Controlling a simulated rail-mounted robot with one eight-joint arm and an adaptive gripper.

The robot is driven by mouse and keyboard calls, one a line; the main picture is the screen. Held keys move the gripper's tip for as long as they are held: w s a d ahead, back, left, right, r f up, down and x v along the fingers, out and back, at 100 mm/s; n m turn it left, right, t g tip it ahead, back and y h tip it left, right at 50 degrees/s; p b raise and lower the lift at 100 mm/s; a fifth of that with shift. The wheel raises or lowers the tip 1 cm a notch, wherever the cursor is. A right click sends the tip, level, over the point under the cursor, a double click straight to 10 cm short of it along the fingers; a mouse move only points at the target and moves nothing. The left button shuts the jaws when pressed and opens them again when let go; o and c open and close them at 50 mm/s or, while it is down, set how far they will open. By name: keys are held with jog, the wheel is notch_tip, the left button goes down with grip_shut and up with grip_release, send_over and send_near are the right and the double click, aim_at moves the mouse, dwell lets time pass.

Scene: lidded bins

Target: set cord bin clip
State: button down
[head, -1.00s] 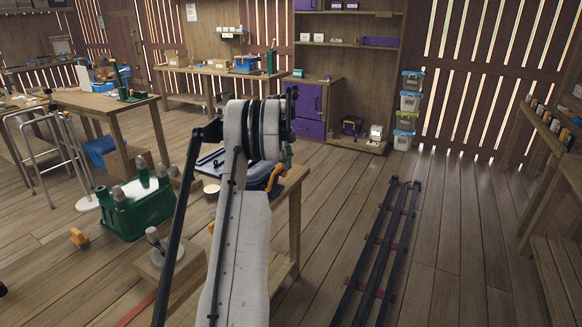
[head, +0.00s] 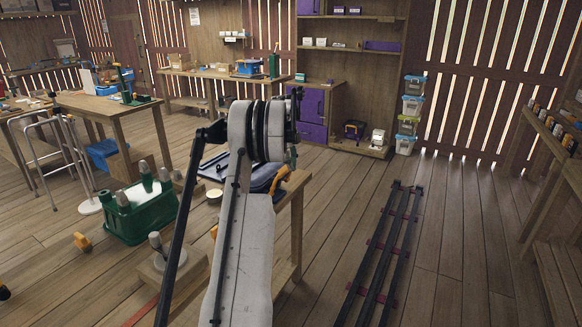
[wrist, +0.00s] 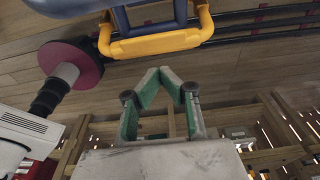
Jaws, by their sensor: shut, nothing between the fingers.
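The cord bin is a dark blue bin (head: 262,178) on the wooden table, partly hidden behind my arm in the head view. Its yellow-orange clip (head: 280,178) shows on the bin's right side. In the wrist view, the blue bin (wrist: 80,6) is at the top edge, with the yellow clip (wrist: 155,44) as a wide loop below it. I cannot tell whether the clip is latched. My gripper (wrist: 163,72) has green-padded fingers meeting at their tips; it is shut and empty. The fingertips show just below the clip in the picture, with no clear contact. My arm hides most of the gripper in the head view.
The bin's wooden table (head: 296,190) has a bare right edge. A green crate (head: 140,222) with grey-topped posts stands on the floor at left. Dark rails (head: 383,250) run along the floor at right. Stacked clear bins (head: 411,105) stand at the back. Floor right of the rails is clear.

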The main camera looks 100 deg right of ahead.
jog(key=w+d+r, duration=0.2)
jog(key=w+r, duration=0.1)
jog(key=r, duration=0.5)
jog(key=shift+w+d+r, duration=0.15)
jog(key=shift+d+r, duration=0.1)
dwell(0.4)
